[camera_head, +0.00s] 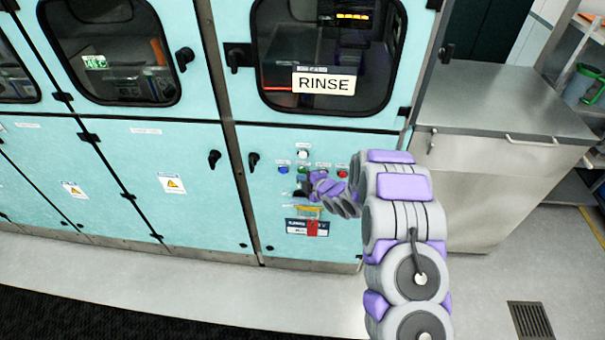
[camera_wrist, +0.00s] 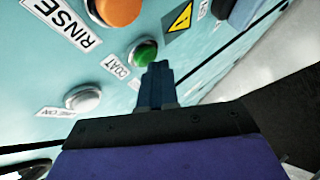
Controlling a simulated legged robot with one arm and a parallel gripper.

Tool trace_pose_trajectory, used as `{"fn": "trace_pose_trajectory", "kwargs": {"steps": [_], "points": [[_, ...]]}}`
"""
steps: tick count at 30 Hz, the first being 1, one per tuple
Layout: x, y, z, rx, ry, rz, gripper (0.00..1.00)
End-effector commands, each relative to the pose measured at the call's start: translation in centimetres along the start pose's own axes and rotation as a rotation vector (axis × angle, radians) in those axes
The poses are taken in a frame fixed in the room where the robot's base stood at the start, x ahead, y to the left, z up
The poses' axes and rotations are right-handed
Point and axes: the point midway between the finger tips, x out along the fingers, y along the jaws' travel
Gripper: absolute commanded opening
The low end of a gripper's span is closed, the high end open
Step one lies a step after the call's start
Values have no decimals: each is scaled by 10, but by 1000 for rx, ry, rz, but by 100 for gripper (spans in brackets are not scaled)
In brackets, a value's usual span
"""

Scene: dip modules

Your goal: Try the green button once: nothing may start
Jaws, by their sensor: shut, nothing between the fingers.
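My gripper (camera_wrist: 158,68) is shut and empty. Its dark fingertips overlap the lower right edge of the green button in that view; I cannot tell whether they touch it. In the head view my gripper (camera_head: 302,188) is at the button panel under the RINSE window, and my arm hides part of the panel there.
An orange button (camera_wrist: 119,10) and a white button (camera_wrist: 84,99) flank the green one. In the head view, a blue button (camera_head: 283,170) and a red button (camera_head: 342,173) show beside my gripper. A steel cabinet (camera_head: 500,110) stands at right.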

Motion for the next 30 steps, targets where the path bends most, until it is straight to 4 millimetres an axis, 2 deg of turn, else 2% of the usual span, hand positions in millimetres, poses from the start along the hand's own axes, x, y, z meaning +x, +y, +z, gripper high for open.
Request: {"fn": "trace_pose_trajectory", "kwargs": {"steps": [18, 30], "points": [[3, 2, 2, 0, -1, 1, 0], [-8, -7, -6, -1, 1, -1, 0]]}}
